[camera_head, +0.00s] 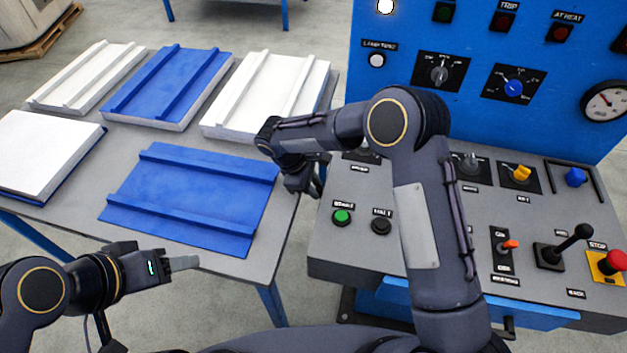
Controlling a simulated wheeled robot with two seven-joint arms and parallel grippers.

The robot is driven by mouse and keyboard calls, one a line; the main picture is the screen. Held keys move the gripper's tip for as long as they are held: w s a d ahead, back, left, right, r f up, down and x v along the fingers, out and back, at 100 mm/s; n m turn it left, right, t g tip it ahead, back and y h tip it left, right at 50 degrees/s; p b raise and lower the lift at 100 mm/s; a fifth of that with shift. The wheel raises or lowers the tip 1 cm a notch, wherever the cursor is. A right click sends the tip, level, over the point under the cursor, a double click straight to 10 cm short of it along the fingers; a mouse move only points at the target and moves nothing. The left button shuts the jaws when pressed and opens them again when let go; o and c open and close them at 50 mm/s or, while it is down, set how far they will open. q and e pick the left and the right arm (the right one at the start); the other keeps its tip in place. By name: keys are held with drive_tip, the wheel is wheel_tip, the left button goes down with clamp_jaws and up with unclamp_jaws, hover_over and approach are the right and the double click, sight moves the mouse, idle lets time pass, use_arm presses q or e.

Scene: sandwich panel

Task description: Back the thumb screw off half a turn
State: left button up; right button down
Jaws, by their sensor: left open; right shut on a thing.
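No thumb screw can be made out in the head view. My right gripper (303,187) points down at the left edge of the grey console (335,262), between it and the table. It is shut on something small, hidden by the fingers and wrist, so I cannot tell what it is. My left gripper (186,263) is open and empty, in front of the table's near edge, well away from the console.
A work table (235,258) holds a blue ribbed panel (190,195), a white slab (45,150) and several ribbed panels behind. The console carries a green button (342,216), a yellow knob (522,173), a black lever (575,240) and a red stop button (616,260). A blue control panel (440,120) rises behind.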

drive_tip(key=shift+w+d+n+g+y+p, duration=0.1)
drive_tip(key=shift+w+n+g+y+p, duration=0.15)
drive_tip(key=shift+g+p, duration=0.45)
drive_tip(key=shift+w+d+n+g+y+p, duration=0.15)
drive_tip(key=shift+g+y+p, duration=0.2)
drive_tip(key=shift+g, duration=0.65)
drive_tip(key=shift+a, duration=0.1)
drive_tip(key=c, duration=1.2)
unclamp_jaws()
drive_tip(key=shift+v, duration=3.9)
drive_tip(key=shift+w, duration=0.1)
